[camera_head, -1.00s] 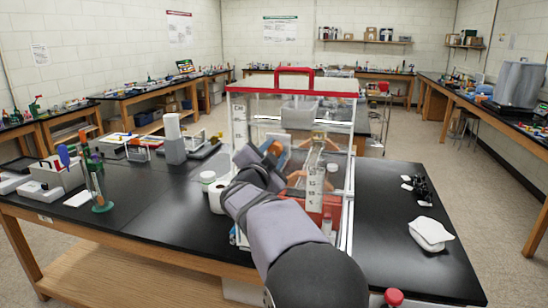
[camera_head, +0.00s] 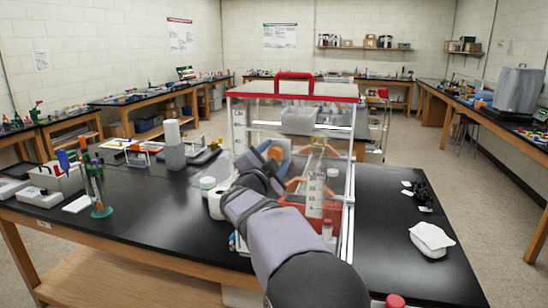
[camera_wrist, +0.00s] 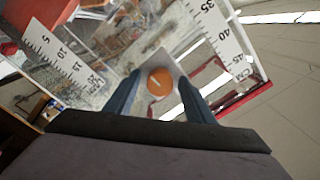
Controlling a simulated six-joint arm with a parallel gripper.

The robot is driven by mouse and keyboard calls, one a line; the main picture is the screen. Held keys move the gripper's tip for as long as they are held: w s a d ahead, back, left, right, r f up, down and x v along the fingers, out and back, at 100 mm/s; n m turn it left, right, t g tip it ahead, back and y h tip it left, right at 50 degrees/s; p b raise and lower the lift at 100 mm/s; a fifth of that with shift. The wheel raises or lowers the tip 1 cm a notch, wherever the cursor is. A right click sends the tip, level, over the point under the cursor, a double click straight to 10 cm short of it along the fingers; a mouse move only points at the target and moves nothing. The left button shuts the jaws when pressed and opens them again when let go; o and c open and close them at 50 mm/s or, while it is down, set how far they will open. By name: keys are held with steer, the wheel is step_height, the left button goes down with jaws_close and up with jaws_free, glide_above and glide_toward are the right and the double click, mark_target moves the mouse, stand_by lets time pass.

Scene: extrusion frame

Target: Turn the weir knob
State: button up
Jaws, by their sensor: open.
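The weir knob is a round orange disc (camera_wrist: 160,82) with a pale line across it, on a pale plate. In the wrist view it sits between the tips of my gripper's (camera_wrist: 159,78) two dark blue fingers. The fingers stand apart on either side of it, and I cannot tell whether they touch it. In the head view, the orange knob (camera_head: 275,153) shows partly behind my gripper (camera_head: 266,162), at the clear tank's (camera_head: 344,180) upper middle. My gripper is open.
The tank has a red top frame with a handle (camera_head: 295,75) and white rulers (camera_wrist: 215,30). White jars (camera_head: 208,184) stand left of it. A test-tube rack (camera_head: 97,190) is farther left on the black bench. A white cloth (camera_head: 431,240) lies at right. The bench's middle left is clear.

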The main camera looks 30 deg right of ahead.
steer(key=b+v, duration=0.2)
steer(key=v, duration=0.5)
stand_by(0.3)
steer(key=shift+s+a, duration=0.15)
